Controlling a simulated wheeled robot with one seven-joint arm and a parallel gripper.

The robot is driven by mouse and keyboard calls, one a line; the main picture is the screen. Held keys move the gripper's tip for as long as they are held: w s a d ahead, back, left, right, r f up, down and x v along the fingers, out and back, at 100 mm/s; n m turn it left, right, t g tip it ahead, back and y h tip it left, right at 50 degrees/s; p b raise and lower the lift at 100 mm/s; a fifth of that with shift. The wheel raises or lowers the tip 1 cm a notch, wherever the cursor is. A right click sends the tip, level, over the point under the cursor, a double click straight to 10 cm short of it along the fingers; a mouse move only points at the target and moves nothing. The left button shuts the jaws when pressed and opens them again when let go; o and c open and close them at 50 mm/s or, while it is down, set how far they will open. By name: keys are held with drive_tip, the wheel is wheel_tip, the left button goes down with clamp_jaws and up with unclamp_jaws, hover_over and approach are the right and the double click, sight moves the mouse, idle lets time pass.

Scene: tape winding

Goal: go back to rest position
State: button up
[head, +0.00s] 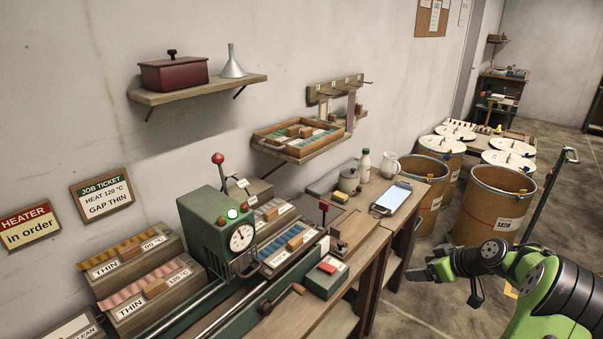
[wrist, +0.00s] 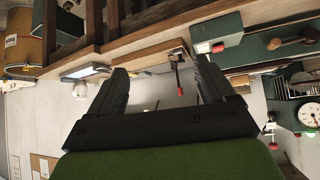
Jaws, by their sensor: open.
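My gripper (head: 425,268) is at the right in the head view, on my green and black arm. It is apart from the bench, in the free space to the right of the bench's edge. In the wrist view my gripper (wrist: 162,82) shows its two dark fingers spread apart with nothing held between them. The wooden bench (head: 366,262) stands to the left of my gripper and carries a green machine (head: 208,232) with a dial and a lit green lamp.
A tablet (head: 392,198) lies on the bench near a bottle (head: 365,165). A small green box with a red button (head: 327,275) sits at the bench's front. Bare floor shows at the right.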

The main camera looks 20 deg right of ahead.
drive_tip(key=s+a+r+g+h+p, duration=0.1)
drive_tip(key=a+r+g, duration=0.1)
drive_tip(key=a+r, duration=0.6)
drive_tip(key=s+a+r+g, duration=0.1)
drive_tip(key=a+r, duration=0.3)
drive_tip(key=a, duration=0.8)
drive_tip(key=s+a+r+m+h, duration=0.1)
drive_tip(key=s+a+r, duration=0.3)
drive_tip(key=s+a, duration=0.45)
drive_tip(key=s+a+m+p, duration=0.1)
drive_tip(key=s+a, duration=0.3)
drive_tip(key=s, duration=0.9)
drive_tip(key=shift+s+f+m+h, duration=0.2)
drive_tip(key=shift+m+h, duration=0.1)
drive_tip(key=shift+m, duration=0.4)
